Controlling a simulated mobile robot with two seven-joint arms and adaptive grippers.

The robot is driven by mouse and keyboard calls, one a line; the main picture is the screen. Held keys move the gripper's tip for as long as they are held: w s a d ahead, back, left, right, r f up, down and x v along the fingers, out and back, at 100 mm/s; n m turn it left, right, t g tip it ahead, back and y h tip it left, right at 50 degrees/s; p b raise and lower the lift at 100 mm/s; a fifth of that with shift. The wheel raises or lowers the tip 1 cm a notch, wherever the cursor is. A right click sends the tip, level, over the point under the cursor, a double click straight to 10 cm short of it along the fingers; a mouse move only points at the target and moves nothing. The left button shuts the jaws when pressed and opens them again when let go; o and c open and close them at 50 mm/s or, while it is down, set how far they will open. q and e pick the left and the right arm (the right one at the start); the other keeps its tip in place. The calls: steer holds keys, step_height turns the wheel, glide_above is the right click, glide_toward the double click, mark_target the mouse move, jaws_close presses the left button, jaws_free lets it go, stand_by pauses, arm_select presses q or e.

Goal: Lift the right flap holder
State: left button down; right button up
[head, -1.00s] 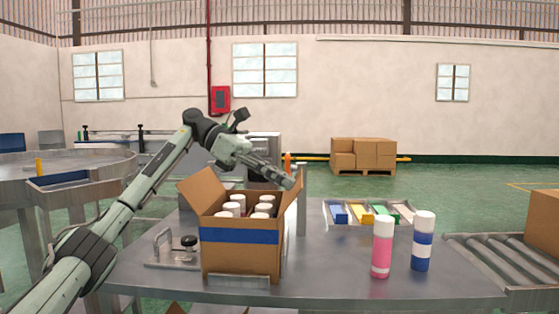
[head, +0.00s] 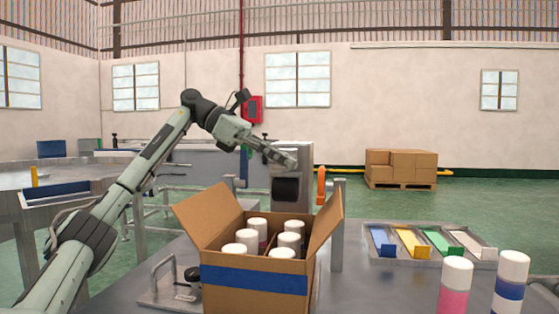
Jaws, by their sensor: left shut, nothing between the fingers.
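An open cardboard box (head: 253,279) with a blue band stands on the metal table, with several white-capped cans (head: 285,242) inside. Its left flap (head: 207,214) leans outward and its right flap (head: 325,219) stands up steeply. A metal handle piece (head: 158,279) with a black knob lies left of the box. My left gripper (head: 288,161) is shut and empty, above and behind the box, left of the upright and apart from it. My right gripper is out of view.
A tray with blue, yellow, green and white bins (head: 430,243) sits to the right. A pink can (head: 454,290) and a blue-banded can (head: 509,285) stand at the front right. Table between the box and these cans is clear.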

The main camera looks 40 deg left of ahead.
arm_select(q)
steer(key=x, duration=0.6)
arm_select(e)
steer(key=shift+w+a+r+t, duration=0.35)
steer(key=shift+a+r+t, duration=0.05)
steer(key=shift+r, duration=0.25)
arm_select(q)
steer(key=shift+w, duration=0.1)
